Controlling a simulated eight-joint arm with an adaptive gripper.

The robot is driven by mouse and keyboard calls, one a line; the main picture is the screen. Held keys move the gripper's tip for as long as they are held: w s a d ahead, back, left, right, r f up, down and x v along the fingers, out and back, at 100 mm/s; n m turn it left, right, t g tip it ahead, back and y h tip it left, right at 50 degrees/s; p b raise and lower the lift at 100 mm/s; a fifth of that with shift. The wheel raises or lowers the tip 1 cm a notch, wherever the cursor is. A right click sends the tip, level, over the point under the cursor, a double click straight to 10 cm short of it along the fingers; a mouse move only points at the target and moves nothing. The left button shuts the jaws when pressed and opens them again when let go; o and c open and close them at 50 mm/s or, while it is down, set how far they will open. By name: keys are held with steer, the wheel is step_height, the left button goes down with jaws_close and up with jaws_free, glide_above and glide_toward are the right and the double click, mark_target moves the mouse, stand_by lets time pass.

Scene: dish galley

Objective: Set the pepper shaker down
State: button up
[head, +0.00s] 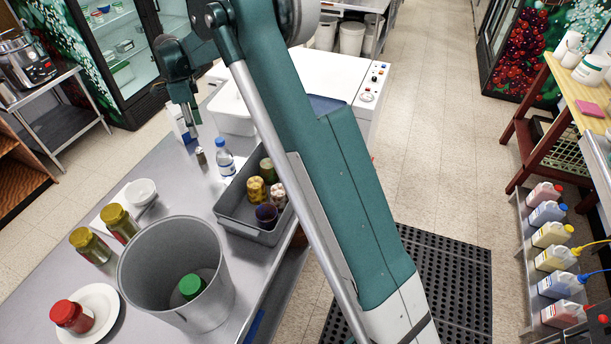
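A small shaker (201,157) with a pale metal-looking top stands upright on the grey metal counter (178,178), left of a water bottle. I take it for the pepper shaker; its label is too small to read. My gripper (193,130) points down just above and slightly left of the shaker. A small gap seems to show between the fingers and the shaker's top. The fingers are too small in this view to tell whether they are open or shut.
A white bowl (141,190), yellow-lidded jars (118,222) and a large metal pot (145,270) stand nearer. Bare counter lies left of the shaker.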

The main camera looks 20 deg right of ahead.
steer(key=s+d+r+n+t, duration=0.2)
steer(key=s+d+r+n, duration=0.4)
steer(key=s+r, duration=0.5)
steer(key=s+d+r+n+t, duration=0.1)
steer(key=s+d+r+n, duration=0.2)
steer(key=s+d+r, duration=0.8)
steer(key=s+d+f+n+t, duration=0.1)
steer(key=s+d+f+n, duration=0.1)
steer(key=s, duration=0.8)
steer(key=s+d+f+n+t, duration=0.1)
steer(key=s+n, duration=0.4)
steer(key=s, duration=0.6)
steer(key=s+d+f+n+t, duration=0.2)
steer(key=s+f+n, duration=0.1)
steer(key=s, duration=0.8)
steer(key=shift+d+f+n, duration=0.3)
steer(key=shift+d+f, duration=0.05)
steer(key=shift+d, duration=0.05)
steer(key=shift+f, duration=0.1)
step_height(320, 180, down, 7)
steer(key=b, duration=0.6)
steer(key=shift+b, duration=0.4)
